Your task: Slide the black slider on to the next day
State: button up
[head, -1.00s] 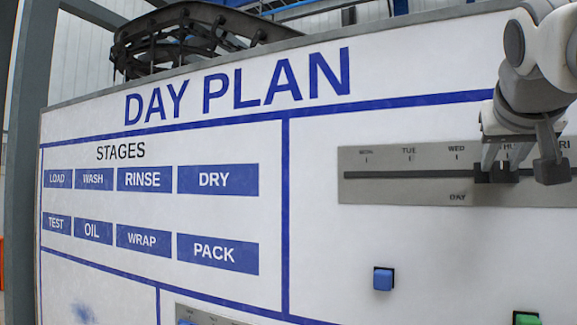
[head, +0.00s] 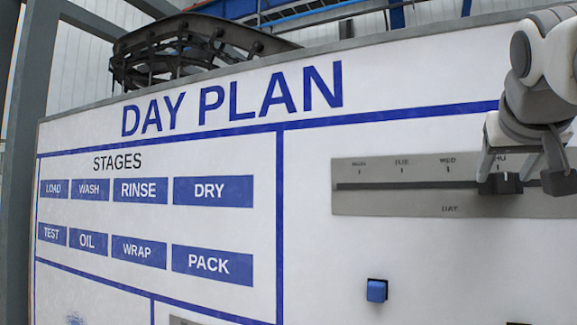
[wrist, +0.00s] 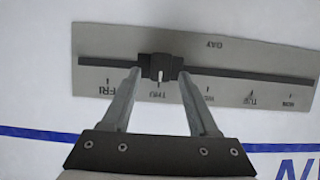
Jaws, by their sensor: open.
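The black slider (head: 500,184) sits in the slot of the grey DAY scale (head: 400,205), at the THU mark. In the wrist view, where the scale appears upside down, the white line on the black slider (wrist: 160,57) lines up with the THU tick. My gripper (wrist: 159,72) is open, with one finger on each side of the slider, close to its ends. I cannot tell if either finger touches it. In the head view my gripper (head: 520,180) hides the scale's right part, with FRI.
The scale is fixed on the white DAY PLAN board (head: 300,230). A blue button (head: 377,290) sticks out below the scale. Blue label plates such as PACK (head: 212,262) are at the left. The board around the scale's left end is clear.

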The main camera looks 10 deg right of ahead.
jog(key=v, duration=1.7)
jog(key=shift+s+b, duration=0.2)
jog(key=shift+b, duration=0.1)
jog(key=shift+a, duration=0.1)
jog(key=w+a+f+n+g+y+b, duration=0.1)
jog(key=w+a+f+n+y, duration=0.2)
jog(key=f, duration=0.9)
jog(key=w+a+f+n+g+y, duration=0.15)
jog(key=w+a+f, duration=0.3)
jog(key=f, duration=0.75)
jog(key=s+a+f+n+g+y, duration=0.1)
jog(key=s+a+f, duration=0.1)
jog(key=f, duration=1.1)
jog(key=s+a+f+g+y, duration=0.1)
jog(key=a+f, duration=0.3)
jog(key=f, duration=0.9)
jog(key=shift+s+a+n+g+b, duration=0.15)
jog(key=shift+s+n+g+b, duration=0.2)
jog(key=shift+s+g, duration=0.35)
jog(key=shift+y, duration=0.25)
